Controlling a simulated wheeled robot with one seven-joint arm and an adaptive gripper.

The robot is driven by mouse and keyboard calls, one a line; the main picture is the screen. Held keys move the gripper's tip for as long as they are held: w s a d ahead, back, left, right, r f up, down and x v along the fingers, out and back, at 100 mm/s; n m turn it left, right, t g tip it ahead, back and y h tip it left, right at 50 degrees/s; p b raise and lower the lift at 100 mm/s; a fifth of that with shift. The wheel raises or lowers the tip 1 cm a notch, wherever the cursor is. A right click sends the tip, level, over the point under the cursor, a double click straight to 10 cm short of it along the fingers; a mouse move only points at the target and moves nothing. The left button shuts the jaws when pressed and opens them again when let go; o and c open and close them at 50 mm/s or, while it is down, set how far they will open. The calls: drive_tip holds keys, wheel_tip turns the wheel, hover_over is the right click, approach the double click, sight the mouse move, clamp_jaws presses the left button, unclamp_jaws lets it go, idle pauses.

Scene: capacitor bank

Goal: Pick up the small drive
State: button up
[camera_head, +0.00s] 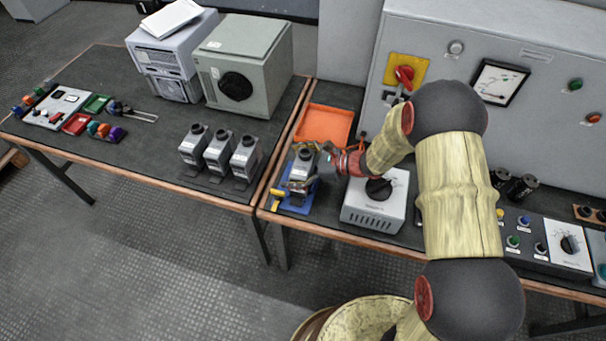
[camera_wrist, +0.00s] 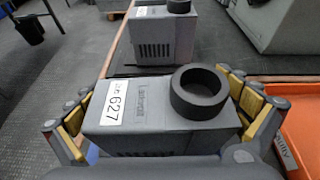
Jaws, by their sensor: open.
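A small grey drive (camera_head: 303,167) with a black ring on top stands upright on a blue pad (camera_head: 297,205) near the left end of the right table. In the wrist view the drive (camera_wrist: 155,125) fills the middle, with a white label reading 627. My gripper (camera_head: 300,170) is open around it, one finger set on each side. The padded fingers (camera_wrist: 165,108) flank the drive in the wrist view; whether they touch it I cannot tell. The drive's lower part is hidden in the wrist view.
Several similar grey drives (camera_head: 219,154) stand in a row on the left table. An orange tray (camera_head: 324,124) lies just behind my gripper. A white box with a black knob (camera_head: 377,200) stands close on the right. A large grey cabinet (camera_head: 520,60) bounds the back.

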drive_tip(key=shift+c, duration=0.9)
drive_tip(key=c, duration=1.3)
